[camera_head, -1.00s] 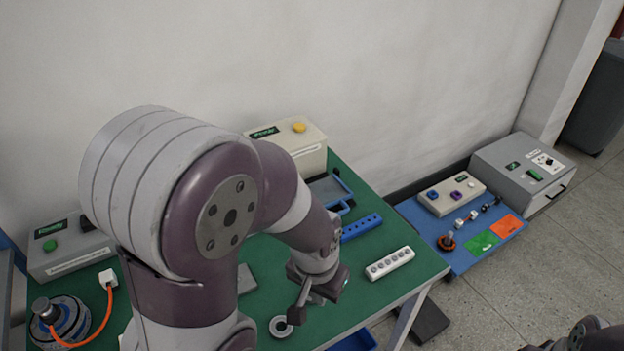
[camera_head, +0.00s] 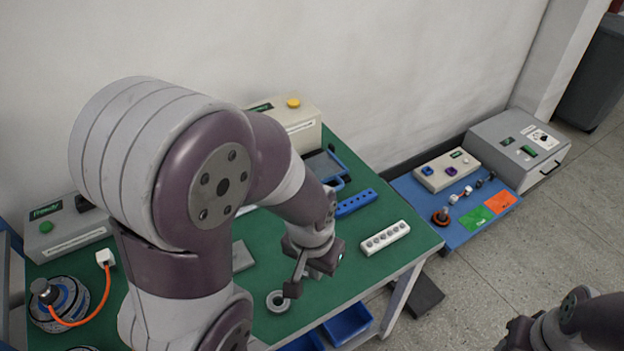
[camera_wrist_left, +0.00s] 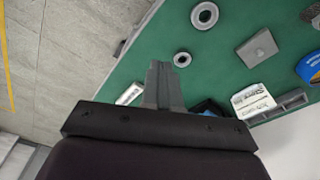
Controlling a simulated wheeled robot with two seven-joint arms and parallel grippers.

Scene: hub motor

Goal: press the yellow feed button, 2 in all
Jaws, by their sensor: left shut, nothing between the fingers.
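The yellow button (camera_head: 293,103) sits on top of a pale box (camera_head: 304,126) at the back of the green table, in the head view. My left gripper (camera_head: 297,280) points down over the table's front part, well in front of the box and apart from the button. In the left wrist view its fingers (camera_wrist_left: 162,85) are shut together with nothing between them. The button cannot be made out in that view. My right arm shows at the lower right corner of the head view, with its fingers not clearly visible.
A grey ring (camera_head: 279,301) lies beside my left gripper. A white holed block (camera_head: 384,238), a blue strip (camera_head: 355,202) and a blue tray (camera_head: 328,163) stand on the table. A grey box with a green button (camera_head: 62,228) is at the left. My left arm hides the table's middle.

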